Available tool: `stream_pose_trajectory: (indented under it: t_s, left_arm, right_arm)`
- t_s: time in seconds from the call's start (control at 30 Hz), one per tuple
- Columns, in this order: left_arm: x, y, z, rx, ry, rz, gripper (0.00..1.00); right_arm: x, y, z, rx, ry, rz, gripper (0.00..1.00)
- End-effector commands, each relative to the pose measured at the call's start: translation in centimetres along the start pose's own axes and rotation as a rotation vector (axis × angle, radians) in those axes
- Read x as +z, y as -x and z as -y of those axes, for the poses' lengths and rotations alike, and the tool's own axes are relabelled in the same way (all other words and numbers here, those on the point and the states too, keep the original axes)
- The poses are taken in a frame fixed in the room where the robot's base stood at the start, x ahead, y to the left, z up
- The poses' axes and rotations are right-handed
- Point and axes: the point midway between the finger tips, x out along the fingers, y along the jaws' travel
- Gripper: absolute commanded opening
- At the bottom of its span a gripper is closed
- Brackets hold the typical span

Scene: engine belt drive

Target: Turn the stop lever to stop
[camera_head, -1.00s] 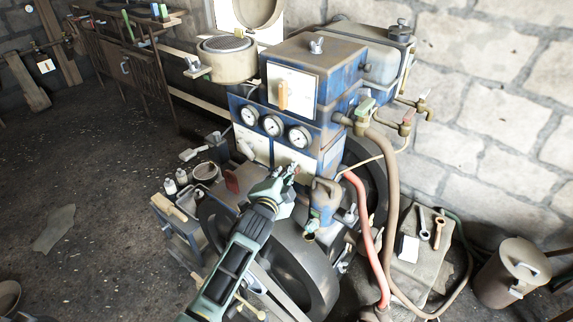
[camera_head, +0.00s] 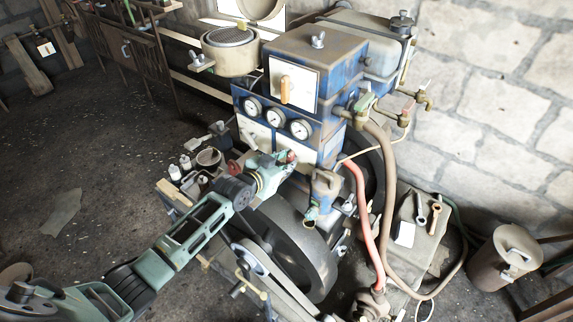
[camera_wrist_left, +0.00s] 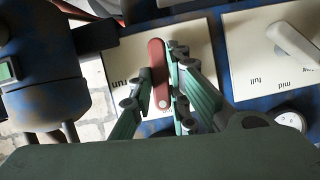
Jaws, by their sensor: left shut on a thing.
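The red stop lever (camera_wrist_left: 155,62) stands near upright in the left wrist view, its round pivot at the lower end. My left gripper (camera_wrist_left: 160,72) is shut on the lever, one green finger on each side. In the head view my left gripper (camera_head: 281,168) is at the lower front of the blue engine panel, with a red tip (camera_head: 291,156) showing at its fingers. My right gripper is not in view.
A second plate with a grey lever (camera_wrist_left: 292,42) and "mid" and "full" labels is at the right. A blue cylinder (camera_wrist_left: 40,75) stands close on the left. In the head view, a flywheel (camera_head: 300,245) and red hose (camera_head: 363,215) are near my gripper.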

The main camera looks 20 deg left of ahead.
Motion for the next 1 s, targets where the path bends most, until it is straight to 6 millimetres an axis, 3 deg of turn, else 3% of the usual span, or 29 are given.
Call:
stream_pose_trajectory:
  t_s: [0.3,0.8,0.83,1.0]
  left_arm:
    - [0.27,-0.02,0.1,0.041,0.098,0.004,0.0]
    - [0.18,-0.01,0.01,0.049,0.119,0.003,0.0]
    - [0.18,-0.01,0.01,0.049,0.119,0.003,0.16]
    - [0.13,-0.01,0.03,0.049,0.117,0.002,0.31]
  right_arm:
    - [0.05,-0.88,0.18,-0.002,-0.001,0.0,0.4]
    - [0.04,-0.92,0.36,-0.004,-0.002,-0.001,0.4]
    - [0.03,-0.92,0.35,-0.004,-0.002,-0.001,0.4]
    - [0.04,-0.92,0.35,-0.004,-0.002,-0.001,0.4]
